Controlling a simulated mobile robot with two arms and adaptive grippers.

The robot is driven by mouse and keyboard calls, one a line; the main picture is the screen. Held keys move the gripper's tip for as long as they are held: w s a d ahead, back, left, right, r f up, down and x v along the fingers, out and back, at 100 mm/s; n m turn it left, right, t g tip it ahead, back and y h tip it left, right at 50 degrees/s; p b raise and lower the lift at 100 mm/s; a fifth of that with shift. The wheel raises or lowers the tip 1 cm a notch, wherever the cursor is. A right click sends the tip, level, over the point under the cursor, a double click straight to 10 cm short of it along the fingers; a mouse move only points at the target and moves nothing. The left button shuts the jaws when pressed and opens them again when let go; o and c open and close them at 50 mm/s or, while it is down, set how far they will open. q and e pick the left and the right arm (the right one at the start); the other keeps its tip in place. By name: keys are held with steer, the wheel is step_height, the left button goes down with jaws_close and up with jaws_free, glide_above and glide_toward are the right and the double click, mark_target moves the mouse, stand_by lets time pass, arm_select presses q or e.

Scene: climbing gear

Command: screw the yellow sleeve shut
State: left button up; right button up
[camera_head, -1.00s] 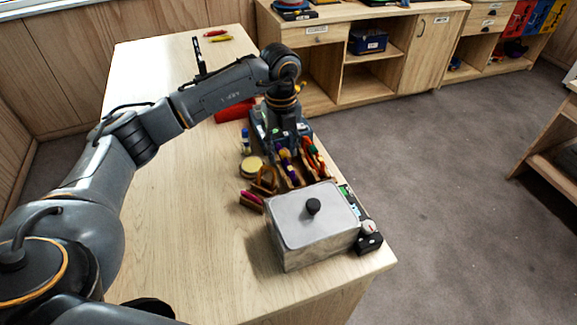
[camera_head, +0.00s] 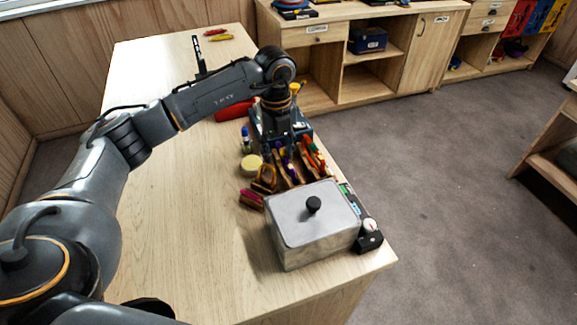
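My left gripper (camera_head: 287,140) points down over a wooden rack (camera_head: 293,183) that holds several colored pieces of climbing gear at the table's right edge. Its fingers are small and dark, beside the purple piece (camera_head: 286,161); whether they are open or touch anything cannot be made out. Orange and green pieces (camera_head: 312,156) stand in the rack just right of it. A yellow sleeve cannot be picked out clearly; it is too small or hidden among the gear and fingers. My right gripper is not in view.
A grey metal box with a black-knobbed lid (camera_head: 310,222) stands in front of the rack. A pale yellow round tin (camera_head: 251,165) and a blue-capped bottle (camera_head: 246,139) stand left of it. A red roll (camera_head: 234,111) lies behind. The table's left half is clear.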

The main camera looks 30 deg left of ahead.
arm_select(q)
steer(key=shift+f+b, duration=0.6)
steer(key=shift+f, duration=0.4)
steer(key=shift+w+d, duration=0.45)
steer(key=shift+w, duration=0.15)
steer(key=shift+r+p, duration=3.35)
steer(key=shift+r, duration=1.7)
